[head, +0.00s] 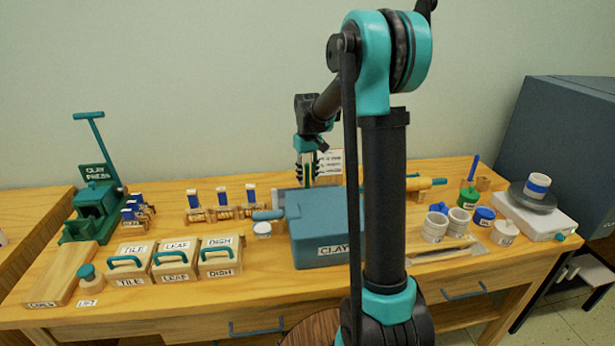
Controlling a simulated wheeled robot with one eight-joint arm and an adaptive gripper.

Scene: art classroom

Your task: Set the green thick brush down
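My gripper (306,176) points down at the back of the table, behind the blue clay box (325,230). A thin upright green thing (313,165), which looks like the green thick brush, shows between its fingers. The fingers appear closed on it. Its lower end is hidden behind the clay box, so I cannot tell whether it touches anything below. A grey tray or board (282,197) shows partly behind the clay box, below and left of the gripper.
The clay press (95,205) is far left. Cups (434,227), a green pot (468,197) and a wheel (533,197) stand right. My arm hides the middle.

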